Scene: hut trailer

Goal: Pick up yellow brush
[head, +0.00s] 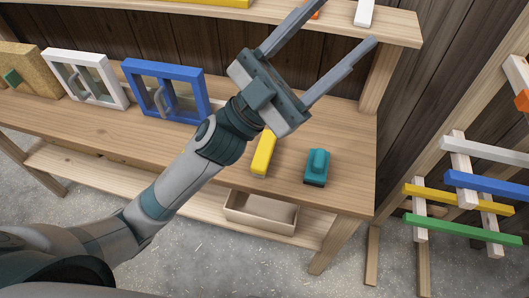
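A narrow yellow object (263,156), which looks like the yellow brush, lies on the wooden workbench (345,150) right of the middle. Its upper end is hidden behind my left gripper. My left gripper (347,24) reaches in from the lower left, with its two long fingers spread wide and nothing between them. The fingers point up and right, past the yellow object, towards the upper shelf. I cannot tell how high the gripper is above the bench. My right gripper is not in view.
A teal brush-like block (317,167) stands just right of the yellow object. A blue frame (166,90) and a white frame (86,77) stand farther left. An upper shelf (340,22) overhangs the bench. An open box (261,213) sits below. A rack of coloured bars (460,208) is at right.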

